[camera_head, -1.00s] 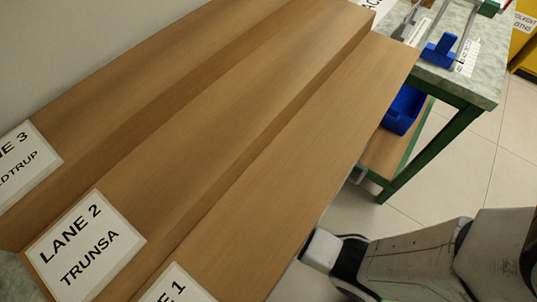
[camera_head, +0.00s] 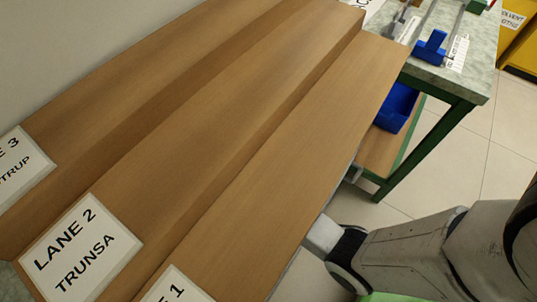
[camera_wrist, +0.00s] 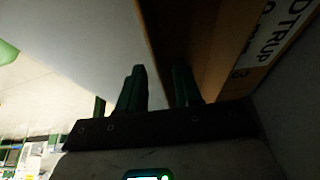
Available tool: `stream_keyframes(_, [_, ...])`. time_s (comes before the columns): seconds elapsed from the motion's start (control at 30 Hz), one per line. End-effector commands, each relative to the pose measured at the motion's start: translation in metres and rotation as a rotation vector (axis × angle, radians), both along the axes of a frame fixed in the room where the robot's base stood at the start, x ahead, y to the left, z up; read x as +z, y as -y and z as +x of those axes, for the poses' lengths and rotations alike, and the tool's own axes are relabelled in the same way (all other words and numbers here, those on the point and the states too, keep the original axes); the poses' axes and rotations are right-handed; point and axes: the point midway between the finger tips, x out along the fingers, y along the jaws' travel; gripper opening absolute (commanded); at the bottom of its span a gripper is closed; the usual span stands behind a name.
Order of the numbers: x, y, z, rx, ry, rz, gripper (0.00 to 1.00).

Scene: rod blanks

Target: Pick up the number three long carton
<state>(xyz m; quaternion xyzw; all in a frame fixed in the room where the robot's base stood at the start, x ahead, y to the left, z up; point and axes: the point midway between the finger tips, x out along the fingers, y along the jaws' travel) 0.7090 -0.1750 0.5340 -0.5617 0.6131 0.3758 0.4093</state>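The number three long carton (camera_head: 115,115) is a plain brown length at the left of the head view, along the grey wall. A white label (camera_head: 18,166) near its lower end reads partly "3". In the wrist view a label (camera_wrist: 275,35) with "DTRUP" and a "3" lies on a brown surface (camera_wrist: 205,45) at the right. My gripper (camera_wrist: 158,82) shows there as two dark green fingers with a gap between them. The fingers are beside the brown surface; I cannot tell whether they touch it. In the head view my gripper is hidden.
Long brown lengths labelled LANE 2 TRUNSA (camera_head: 205,140) and 1 (camera_head: 285,165) lie alongside, to the right. A green-framed table (camera_head: 470,80) with a blue holder (camera_head: 430,48) stands at upper right, a blue bin (camera_head: 397,108) below. Pale tiled floor (camera_head: 450,165) is open.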

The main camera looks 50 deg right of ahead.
Motion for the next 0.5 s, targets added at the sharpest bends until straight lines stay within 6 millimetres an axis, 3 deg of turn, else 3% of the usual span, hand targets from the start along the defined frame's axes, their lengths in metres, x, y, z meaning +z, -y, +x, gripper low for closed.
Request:
stream_keyframes(0.17, [-0.001,0.033,-0.003,-0.006,0.002,0.0,0.34])
stream_keyframes(0.3, [-0.023,0.038,-0.004,-0.001,-0.001,0.0,0.34])
stream_keyframes(0.5, [-0.028,0.041,-0.003,-0.001,0.001,0.0,0.34])
